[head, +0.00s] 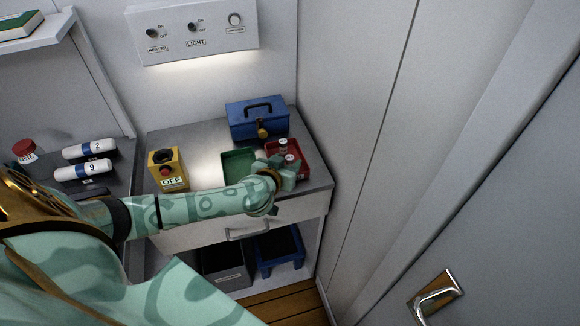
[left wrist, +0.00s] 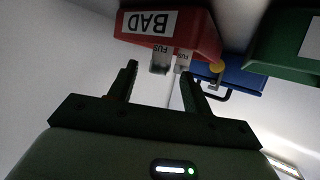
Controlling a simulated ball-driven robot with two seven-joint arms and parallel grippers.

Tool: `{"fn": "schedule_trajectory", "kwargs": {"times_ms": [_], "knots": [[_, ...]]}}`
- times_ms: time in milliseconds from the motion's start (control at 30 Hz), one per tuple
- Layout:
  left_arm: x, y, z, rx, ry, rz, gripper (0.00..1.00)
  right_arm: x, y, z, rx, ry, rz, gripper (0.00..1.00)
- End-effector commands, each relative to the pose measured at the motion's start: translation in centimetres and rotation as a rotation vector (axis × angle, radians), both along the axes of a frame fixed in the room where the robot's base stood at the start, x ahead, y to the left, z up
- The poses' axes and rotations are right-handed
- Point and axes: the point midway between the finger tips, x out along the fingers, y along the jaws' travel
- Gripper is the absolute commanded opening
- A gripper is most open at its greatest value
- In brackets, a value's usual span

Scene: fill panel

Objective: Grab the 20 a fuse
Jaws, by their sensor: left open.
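Two small pale cylindrical fuses with reddish-marked ends stand at the red tray (head: 306,173), the rear fuse (head: 283,145) and the front fuse (head: 291,160). In the left wrist view, which is upside down, the red tray (left wrist: 205,38) carries a "BAD" label. I cannot read which one is 20 A. My left gripper (head: 284,176) is open at the tray's front left, its fingers (left wrist: 160,88) pointing toward the fuses with nothing between them. My right gripper is not in view.
A green tray (head: 238,165) lies left of the red one. A blue toolbox (head: 257,122) stands behind them. A yellow box with a red button and "OFF" label (head: 168,169) stands at the counter's left. A wall (head: 345,120) closes the right side.

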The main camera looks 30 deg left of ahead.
Motion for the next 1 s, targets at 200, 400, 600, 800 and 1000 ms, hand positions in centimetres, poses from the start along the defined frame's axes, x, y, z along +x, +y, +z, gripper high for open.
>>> {"fn": "schedule_trajectory", "kwargs": {"times_ms": [200, 400, 600, 800, 1000], "knots": [[2.8, 0.5, -1.5, -0.001, 0.001, 0.001, 0.49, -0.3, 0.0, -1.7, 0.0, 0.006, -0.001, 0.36], [3.0, 0.5, -1.3, 0.0, -0.001, -0.001, 0.49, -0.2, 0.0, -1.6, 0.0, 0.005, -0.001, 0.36], [3.0, 0.5, -1.3, 0.0, 0.0, 0.0, 0.08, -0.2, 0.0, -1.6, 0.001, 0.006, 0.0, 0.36], [3.0, 0.5, -1.3, 0.0, 0.0, 0.0, 0.0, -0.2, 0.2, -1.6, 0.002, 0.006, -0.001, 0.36], [3.0, 0.5, -0.9, 0.0, -0.001, 0.0, 0.0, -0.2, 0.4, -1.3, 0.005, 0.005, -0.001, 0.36]]}}
